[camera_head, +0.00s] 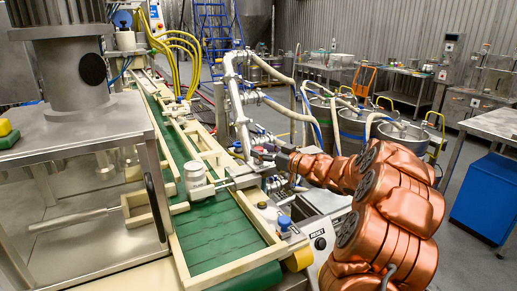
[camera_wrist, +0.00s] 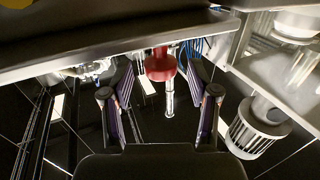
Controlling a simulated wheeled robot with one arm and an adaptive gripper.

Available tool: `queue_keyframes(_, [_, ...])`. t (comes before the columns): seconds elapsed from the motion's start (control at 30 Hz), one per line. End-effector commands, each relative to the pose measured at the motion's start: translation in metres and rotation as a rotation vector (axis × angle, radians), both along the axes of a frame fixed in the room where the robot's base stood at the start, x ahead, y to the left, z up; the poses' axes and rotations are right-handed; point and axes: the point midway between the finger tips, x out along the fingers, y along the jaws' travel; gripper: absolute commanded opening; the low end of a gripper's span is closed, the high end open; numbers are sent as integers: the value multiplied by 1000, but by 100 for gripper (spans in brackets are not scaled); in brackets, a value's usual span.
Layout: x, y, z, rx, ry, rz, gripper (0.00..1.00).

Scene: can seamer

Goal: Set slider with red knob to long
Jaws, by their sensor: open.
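The red knob (camera_wrist: 160,64) shows in the wrist view, on a shiny metal rod (camera_wrist: 169,97). My gripper (camera_wrist: 160,76) is open in the wrist view, with one finger on each side of the knob. Gaps show between the knob and both fingers; whether it is level with them in depth I cannot tell. In the head view my gripper (camera_head: 263,158) is beside the conveyor among white pipes, and the red knob cannot be made out there. No slider marking for long is readable.
A green conveyor belt (camera_head: 215,238) runs between cream rails, with a metal cylinder (camera_head: 194,174) beside my gripper. A blue knob (camera_head: 284,223) and a control panel (camera_head: 319,230) are nearby. Steel kegs (camera_head: 352,125) stand behind. A dark bar (camera_wrist: 120,48) crosses the top of the wrist view.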

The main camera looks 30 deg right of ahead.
Motion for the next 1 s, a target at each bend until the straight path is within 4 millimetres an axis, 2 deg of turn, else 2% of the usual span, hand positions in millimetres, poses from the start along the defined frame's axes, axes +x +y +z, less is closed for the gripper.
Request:
queue_keyframes(0.23, [16,6,0,1,0,3,60])
queue_keyframes(0.6, [18,6,0,0,0,1,59])
queue_keyframes(1.0, [18,6,0,0,0,1,17])
